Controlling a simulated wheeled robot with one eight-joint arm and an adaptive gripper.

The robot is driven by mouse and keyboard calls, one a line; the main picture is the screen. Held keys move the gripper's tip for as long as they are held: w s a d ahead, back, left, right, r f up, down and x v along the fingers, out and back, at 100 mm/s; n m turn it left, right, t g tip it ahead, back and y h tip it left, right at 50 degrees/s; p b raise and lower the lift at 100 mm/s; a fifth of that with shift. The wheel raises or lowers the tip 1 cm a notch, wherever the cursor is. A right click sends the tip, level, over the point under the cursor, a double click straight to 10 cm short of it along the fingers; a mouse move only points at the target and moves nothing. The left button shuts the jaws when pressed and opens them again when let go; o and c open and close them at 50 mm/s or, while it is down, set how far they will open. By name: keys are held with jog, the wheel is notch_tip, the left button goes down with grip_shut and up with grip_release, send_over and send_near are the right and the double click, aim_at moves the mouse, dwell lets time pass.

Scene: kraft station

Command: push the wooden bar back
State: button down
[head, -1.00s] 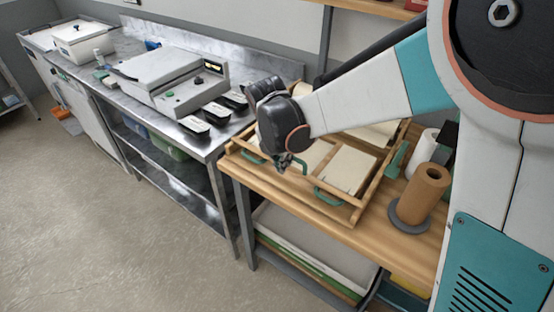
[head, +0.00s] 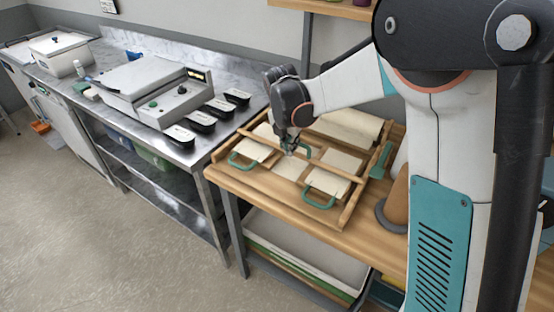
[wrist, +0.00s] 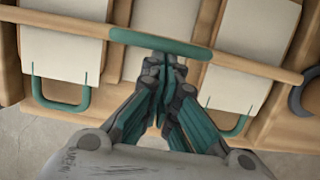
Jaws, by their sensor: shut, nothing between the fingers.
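The wooden bar (wrist: 65,24) runs across a wooden frame (head: 352,212) on the wooden table, with a green sleeve (wrist: 160,44) around its middle. In the head view the bar (head: 331,167) lies over the pale sheets in the frame, partly hidden by my gripper. My gripper (wrist: 165,62) is shut and empty, pointing at the green sleeve from the near side. Its fingertips are right by the sleeve; I cannot tell whether they touch. In the head view my gripper (head: 289,152) is over the middle of the frame.
Green handles (head: 320,198) stand at the frame's front, beside pale sheets (head: 336,163). A brown roll (head: 397,190) on a grey base stands at right, partly behind my arm. A steel bench (head: 150,125) with a machine and several black trays is at left.

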jog(key=w+d, duration=0.3)
jog(key=w, duration=0.1)
jog(key=w+d, duration=0.3)
jog(key=w, duration=0.1)
jog(key=w+d+p, duration=0.1)
jog(key=w+d, duration=0.2)
jog(key=w, duration=0.1)
jog(key=shift+w+d, duration=0.3)
jog(key=shift+d, duration=0.1)
